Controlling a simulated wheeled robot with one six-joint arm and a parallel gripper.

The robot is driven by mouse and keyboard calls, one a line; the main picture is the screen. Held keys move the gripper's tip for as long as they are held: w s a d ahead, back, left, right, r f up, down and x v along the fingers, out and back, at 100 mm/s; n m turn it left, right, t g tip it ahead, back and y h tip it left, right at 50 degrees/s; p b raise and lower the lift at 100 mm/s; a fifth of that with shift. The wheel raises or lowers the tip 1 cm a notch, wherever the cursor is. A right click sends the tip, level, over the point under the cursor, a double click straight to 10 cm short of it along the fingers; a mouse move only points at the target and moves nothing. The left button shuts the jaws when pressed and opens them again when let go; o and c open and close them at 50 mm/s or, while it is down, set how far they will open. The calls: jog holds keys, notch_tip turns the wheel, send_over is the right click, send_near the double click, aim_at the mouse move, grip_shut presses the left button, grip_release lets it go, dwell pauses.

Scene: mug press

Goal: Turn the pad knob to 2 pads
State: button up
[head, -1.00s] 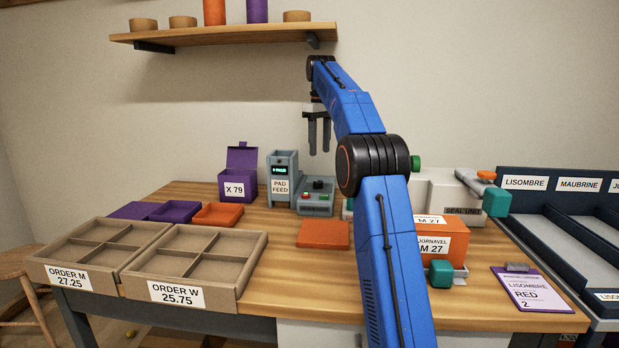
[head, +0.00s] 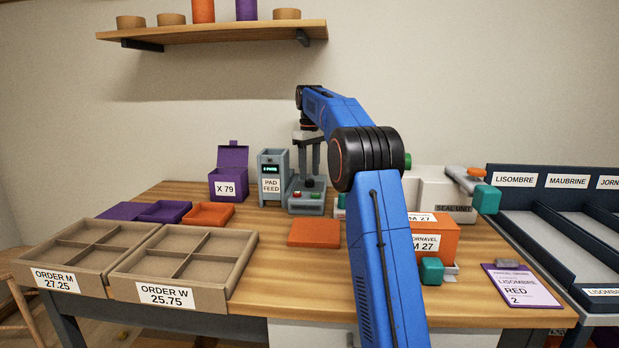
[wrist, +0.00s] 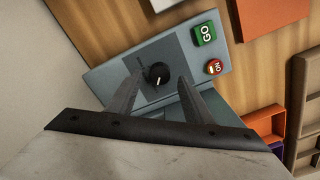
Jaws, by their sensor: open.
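The black pad knob (wrist: 157,73) sits on a dark square panel of the grey control box (wrist: 110,78), with a pale pointer mark on it. In the head view the control box (head: 306,207) stands next to the pad feed (head: 273,170), whose small green display is too small to read surely. My gripper (head: 309,174) is open and points down over the control box. In the wrist view the fingers of my gripper (wrist: 160,77) stand on either side of the knob; I cannot tell whether they touch it. The knob is hidden in the head view.
The green GO button (wrist: 204,33) and red ON button (wrist: 214,67) are beside the knob panel. An orange pad (head: 315,233) lies in front. A purple box (head: 229,160) stands left, the seal unit (head: 440,190) right. An order card (head: 520,285) reads RED 2.

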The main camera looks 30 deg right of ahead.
aim_at(310, 183)
jog(key=shift+f, duration=1.35)
jog(key=c, duration=1.1)
jog(key=shift+o, duration=0.2)
jog(key=shift+m, duration=0.3)
jog(key=m, duration=0.4)
jog(key=shift+m, duration=0.3)
jog(key=shift+r+m, duration=0.1)
jog(key=shift+m, duration=2.1)
